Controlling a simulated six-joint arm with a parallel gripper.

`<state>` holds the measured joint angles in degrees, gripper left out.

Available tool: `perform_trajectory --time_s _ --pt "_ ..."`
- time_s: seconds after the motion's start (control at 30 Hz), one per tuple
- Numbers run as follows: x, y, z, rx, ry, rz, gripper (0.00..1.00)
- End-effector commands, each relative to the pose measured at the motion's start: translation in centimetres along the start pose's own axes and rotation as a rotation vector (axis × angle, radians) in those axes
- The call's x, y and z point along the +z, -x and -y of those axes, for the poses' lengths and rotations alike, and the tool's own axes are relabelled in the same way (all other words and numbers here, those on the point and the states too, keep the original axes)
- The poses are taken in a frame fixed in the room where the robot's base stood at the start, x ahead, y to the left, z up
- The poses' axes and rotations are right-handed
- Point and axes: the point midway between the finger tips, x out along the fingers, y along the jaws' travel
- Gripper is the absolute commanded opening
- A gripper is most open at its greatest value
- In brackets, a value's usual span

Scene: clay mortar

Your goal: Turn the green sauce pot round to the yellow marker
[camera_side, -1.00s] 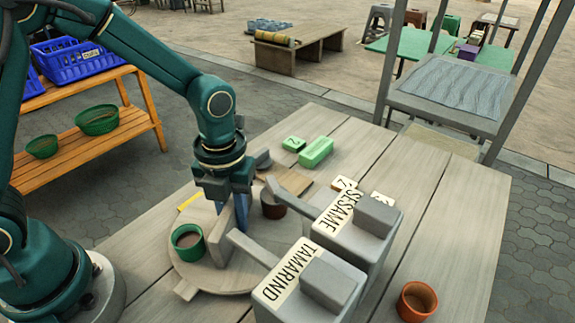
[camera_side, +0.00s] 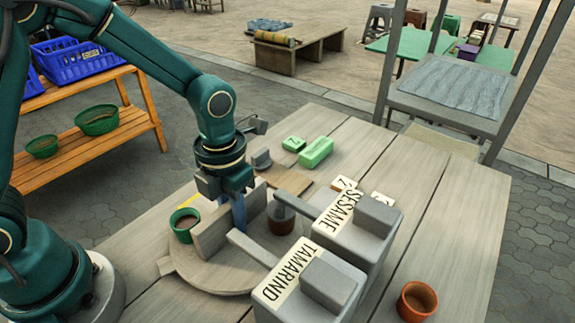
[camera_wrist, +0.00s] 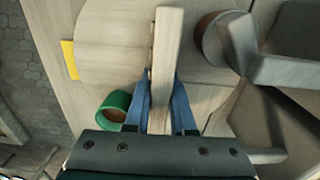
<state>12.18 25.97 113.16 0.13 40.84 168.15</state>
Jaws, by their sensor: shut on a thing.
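The green sauce pot (camera_side: 184,224), with brown sauce inside, stands upright on the round wooden turntable (camera_side: 215,279), left of its upright board (camera_side: 215,232). My gripper (camera_side: 238,215) is shut on that board, its blue fingers on either side of it. In the wrist view my gripper (camera_wrist: 160,100) straddles the board (camera_wrist: 165,60), and the green pot (camera_wrist: 114,106) is just left of the fingers. The yellow marker (camera_wrist: 69,59) lies farther up at the left, apart from the pot. In the side view the marker (camera_side: 190,199) shows partly behind the pot.
A brown pot (camera_side: 281,222) stands on the turntable's other side, near the spout of the SESAME box (camera_side: 345,240). The TAMARIND box (camera_side: 300,295) reaches its spout toward the turntable. An orange pot (camera_side: 416,302) and green blocks (camera_side: 315,152) stand clear of it.

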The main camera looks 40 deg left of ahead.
Motion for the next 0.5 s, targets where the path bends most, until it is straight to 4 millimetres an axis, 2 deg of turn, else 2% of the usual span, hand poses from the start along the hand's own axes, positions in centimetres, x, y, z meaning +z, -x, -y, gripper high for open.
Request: perform_trajectory --time_s 0.5 --pt "-0.15 0.08 0.24 0.001 -0.086 -0.003 0.0"
